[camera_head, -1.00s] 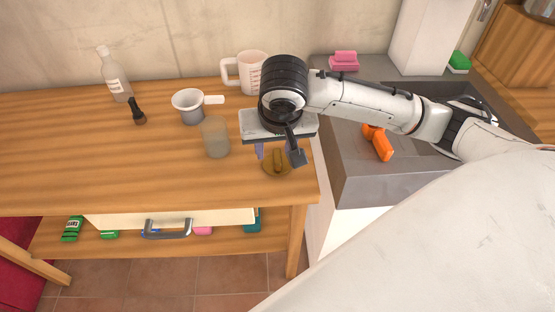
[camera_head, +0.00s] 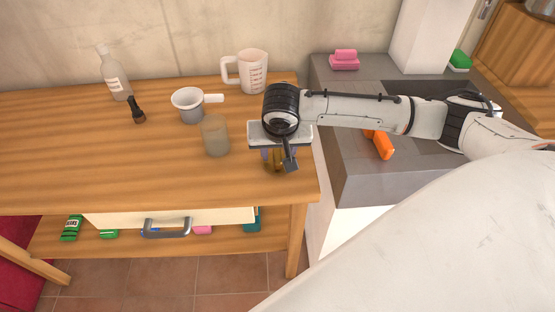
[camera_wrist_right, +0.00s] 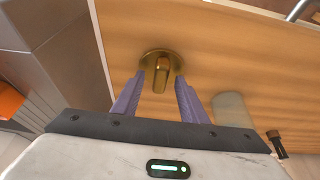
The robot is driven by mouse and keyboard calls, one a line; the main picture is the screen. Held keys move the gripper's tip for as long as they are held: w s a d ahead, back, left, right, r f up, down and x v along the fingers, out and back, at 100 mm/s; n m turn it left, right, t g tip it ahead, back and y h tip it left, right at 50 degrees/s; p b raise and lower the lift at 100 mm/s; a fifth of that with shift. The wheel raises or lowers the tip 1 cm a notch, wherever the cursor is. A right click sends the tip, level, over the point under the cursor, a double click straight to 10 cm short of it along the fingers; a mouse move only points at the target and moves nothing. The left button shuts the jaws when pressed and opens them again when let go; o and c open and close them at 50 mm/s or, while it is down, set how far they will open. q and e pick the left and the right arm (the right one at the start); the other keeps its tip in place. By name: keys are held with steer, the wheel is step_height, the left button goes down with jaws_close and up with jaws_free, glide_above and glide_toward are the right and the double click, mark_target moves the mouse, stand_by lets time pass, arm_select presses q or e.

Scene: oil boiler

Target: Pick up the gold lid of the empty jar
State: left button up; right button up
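The gold lid (camera_wrist_right: 161,62) lies on the wooden table, a round disc with a raised bar handle. In the head view the lid (camera_head: 270,166) is mostly hidden under my right gripper (camera_head: 275,156). In the right wrist view my right gripper (camera_wrist_right: 160,88) is open, its two purple fingers on either side of the handle's near end, with space between them and it. I cannot tell whether the fingertips touch the lid. The empty jar (camera_head: 215,136), cloudy and open, stands left of the gripper; it also shows in the right wrist view (camera_wrist_right: 231,110). My left gripper is not in view.
A small white pot (camera_head: 189,107), a measuring jug (camera_head: 250,73), a clear bottle (camera_head: 114,76) and a dark brush-like object (camera_head: 137,112) stand behind and left. A grey sink counter (camera_head: 350,165) with an orange object (camera_head: 381,145) borders the right. The table's front left is clear.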

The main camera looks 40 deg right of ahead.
jaws_close()
